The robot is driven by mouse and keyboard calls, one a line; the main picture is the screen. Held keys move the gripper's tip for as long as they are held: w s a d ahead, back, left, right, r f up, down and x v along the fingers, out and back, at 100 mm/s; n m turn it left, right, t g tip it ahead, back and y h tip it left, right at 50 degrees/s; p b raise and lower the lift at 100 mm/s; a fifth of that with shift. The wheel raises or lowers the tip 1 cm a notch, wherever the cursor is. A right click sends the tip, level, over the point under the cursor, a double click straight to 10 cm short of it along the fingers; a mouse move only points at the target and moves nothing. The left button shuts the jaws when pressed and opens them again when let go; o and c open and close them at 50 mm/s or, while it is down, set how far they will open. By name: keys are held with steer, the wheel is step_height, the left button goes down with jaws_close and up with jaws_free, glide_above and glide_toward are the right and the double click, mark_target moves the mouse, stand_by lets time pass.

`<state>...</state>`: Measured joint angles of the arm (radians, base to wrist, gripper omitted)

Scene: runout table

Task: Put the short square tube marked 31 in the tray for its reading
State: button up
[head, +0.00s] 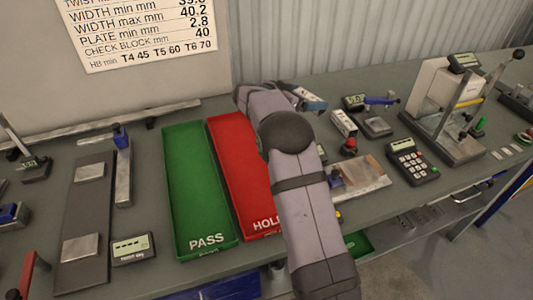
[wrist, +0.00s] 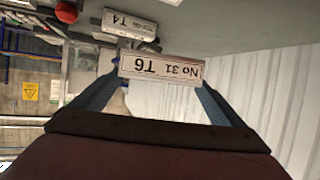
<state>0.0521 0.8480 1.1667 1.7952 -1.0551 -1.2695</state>
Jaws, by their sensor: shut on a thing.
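My gripper (wrist: 160,78) is shut on the short square tube (wrist: 160,68), whose white label reads "No 31 T6" upside down in the wrist view. In the head view my gripper (head: 308,98) is up behind the trays, right of the red one, partly hidden by my arm. The green tray marked PASS (head: 207,243) and the red tray marked HOLD (head: 263,226) lie side by side left of my arm. Both visible floors look empty; my arm hides part of the red tray. Whether the tube touches anything is unclear.
Another tube labelled T4 (wrist: 130,24) lies on the bench; a light block (head: 343,123) stands right of my gripper. A keypad meter (head: 412,161) and a press stand (head: 450,120) are farther right. A wall sign (head: 145,30) lists "HB min T4 45 T5 60 T6 70".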

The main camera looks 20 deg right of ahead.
steer(key=shift+w+a+r+n+t, duration=0.1)
steer(key=shift+w+a+n+t, duration=0.15)
steer(key=shift+w, duration=0.25)
steer(key=shift+w+a+n+t, duration=0.1)
steer(key=shift+w+a+t, duration=0.05)
steer(key=shift+w+a, duration=0.3)
steer(key=shift+d+f+p, duration=0.1)
steer(key=shift+f+p, duration=0.25)
steer(key=shift+f, duration=4.6)
steer(key=shift+f, duration=0.15)
steer(key=o, duration=0.9)
steer(key=b+v, duration=0.1)
steer(key=v, duration=0.5)
steer(key=b+v, duration=0.1)
steer(key=v, duration=0.5)
steer(key=shift+w+d+r, duration=0.1)
steer(key=shift+r, duration=0.1)
steer(key=c, duration=1.2)
